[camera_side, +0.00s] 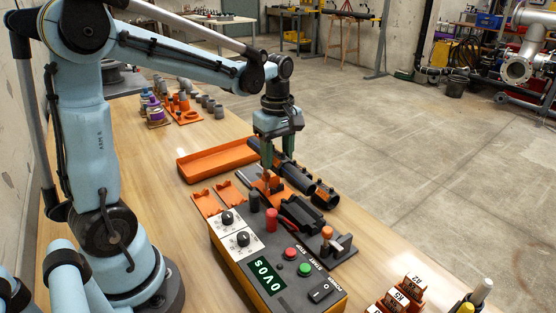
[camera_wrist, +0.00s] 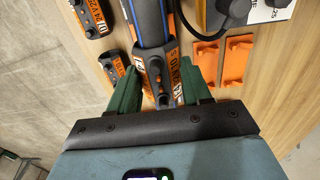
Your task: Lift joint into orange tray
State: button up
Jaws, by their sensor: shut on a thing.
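The orange tray (camera_side: 217,160) lies on the bench, long and shallow, to the left of my gripper (camera_side: 270,158) in the side view. It looks empty. My gripper points down with green fingers. In the wrist view my gripper (camera_wrist: 157,80) is closed around a dark grey joint (camera_wrist: 157,76) with round knobs and orange labels. The joint is in line with a dark pipe with blue stripes (camera_wrist: 152,22). I cannot tell whether the joint touches the pipe or its support. In the side view the fingers and nearby parts mostly hide the joint.
Two orange brackets (camera_side: 217,198) lie in front of the tray. Dark labelled fittings (camera_side: 325,195) sit right of the gripper. A control box (camera_side: 275,268) with knobs and buttons stands in front, beside a black clamp fixture (camera_side: 302,213). Bench beyond the tray has some free room.

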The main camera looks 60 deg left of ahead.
aim_at(256, 146)
jog(key=shift+s+a, duration=0.2)
jog(key=shift+a, duration=1)
jog(key=shift+s+a, duration=0.15)
jog(key=shift+a, duration=1.1)
jog(key=shift+s+a, duration=0.2)
jog(key=shift+a, duration=1)
jog(key=shift+a, duration=0.1)
jog(key=s+a, duration=0.1)
jog(key=a, duration=0.6)
jog(key=shift+a, duration=0.25)
jog(key=shift+s, duration=0.1)
jog(key=m, duration=0.5)
